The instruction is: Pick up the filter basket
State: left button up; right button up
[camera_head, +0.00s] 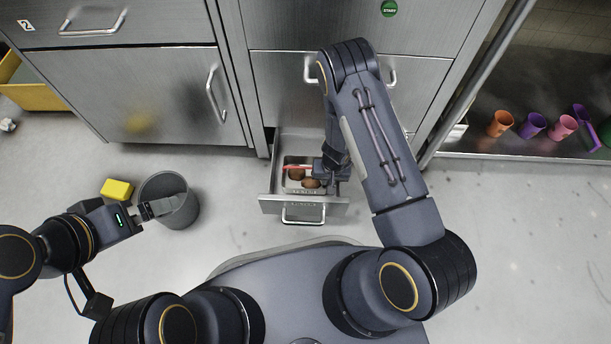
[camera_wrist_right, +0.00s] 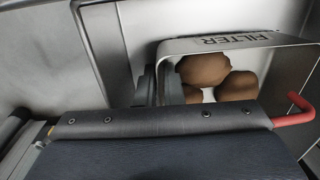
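The filter basket (camera_head: 284,183) is a pale metal tray marked FILTER, with a red handle, sitting in the open drawer (camera_head: 268,205). In the right wrist view the filter basket (camera_wrist_right: 303,52) shows several brown lumps inside and the red handle at right. My right gripper (camera_wrist_right: 159,84) has its fingers close together, one on each side of the basket's left wall, and seems shut on it. In the head view my right gripper (camera_head: 326,172) is at the basket's right side. My left gripper (camera_head: 160,207) is over the grey bin; its fingers are too small to read.
The grey bin (camera_head: 184,214) stands on the floor beside a yellow block (camera_head: 117,190). Steel cabinets (camera_head: 140,95) line the back. Orange (camera_head: 499,124), purple (camera_head: 532,127) and pink (camera_head: 562,128) cups stand on a low shelf at right. The floor at right is clear.

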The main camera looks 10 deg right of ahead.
grip_shut()
notch_tip(320, 180, up, 9)
jog(key=p, duration=0.4)
jog(key=shift+r+p, duration=0.2)
jog(key=shift+p, duration=0.2)
jog(key=shift+r, duration=0.35)
